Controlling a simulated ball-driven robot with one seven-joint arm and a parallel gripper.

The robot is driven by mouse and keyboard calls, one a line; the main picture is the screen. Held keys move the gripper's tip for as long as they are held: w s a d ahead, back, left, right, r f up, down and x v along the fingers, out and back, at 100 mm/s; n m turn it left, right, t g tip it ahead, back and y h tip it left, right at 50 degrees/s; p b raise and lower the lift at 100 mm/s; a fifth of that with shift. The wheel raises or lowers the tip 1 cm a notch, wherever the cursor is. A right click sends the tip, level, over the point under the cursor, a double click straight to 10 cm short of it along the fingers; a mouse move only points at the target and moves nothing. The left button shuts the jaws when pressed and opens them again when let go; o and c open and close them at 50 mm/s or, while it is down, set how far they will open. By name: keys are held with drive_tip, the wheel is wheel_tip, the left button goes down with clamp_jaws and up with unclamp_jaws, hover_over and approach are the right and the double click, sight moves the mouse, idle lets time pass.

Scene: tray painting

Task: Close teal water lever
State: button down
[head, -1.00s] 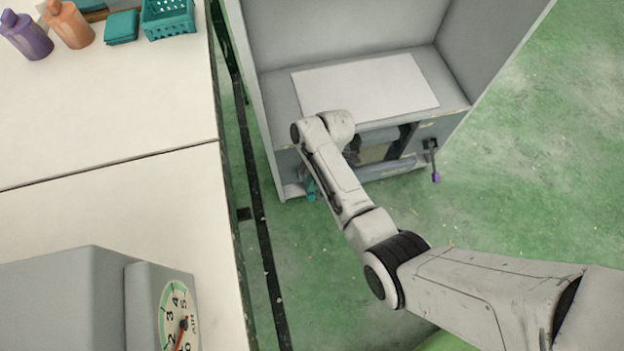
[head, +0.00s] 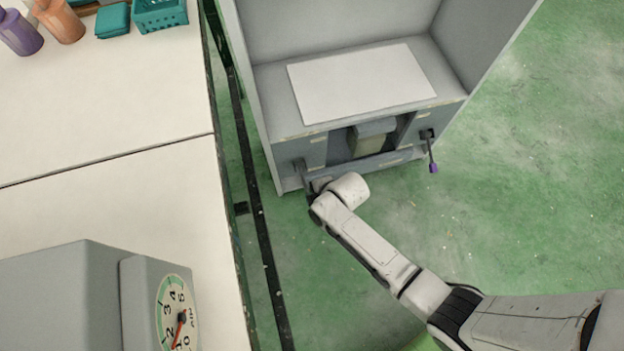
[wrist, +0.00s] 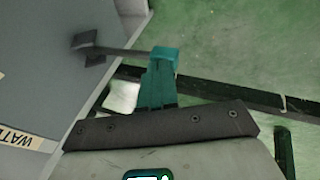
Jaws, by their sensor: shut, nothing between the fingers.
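The water lever (wrist: 112,50) shows in the wrist view as a dark bar sticking out of the grey cabinet front, with a teal grip (wrist: 164,58) at its end. My gripper (wrist: 160,74) has its narrow, dark teal fingers together, with nothing between them. Their tips are at the teal grip; I cannot tell whether they touch it. In the head view my gripper (head: 314,187) is low at the cabinet's left front, by the lever's dark mount (head: 299,164). There my wrist hides the teal grip.
The grey cabinet (head: 285,105) holds a white panel (head: 362,82). A second lever with a purple grip (head: 433,168) hangs at its right front. A white table (head: 110,115) with a dial scale (head: 177,315) stands left. Green floor is clear at right.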

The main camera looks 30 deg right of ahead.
drive_tip(key=f, duration=0.1)
drive_tip(key=f+t+b, duration=0.1)
drive_tip(key=shift+s+f, duration=0.2)
drive_tip(key=shift+f, duration=0.15)
drive_tip(key=shift+a+f+b, duration=0.1)
drive_tip(key=shift+f+b, duration=0.6)
drive_tip(key=shift+f, duration=0.15)
drive_tip(key=shift+r, duration=0.25)
drive_tip(key=shift+p, duration=0.3)
drive_tip(key=shift+r+p, duration=0.7)
drive_tip(key=shift+r, duration=0.1)
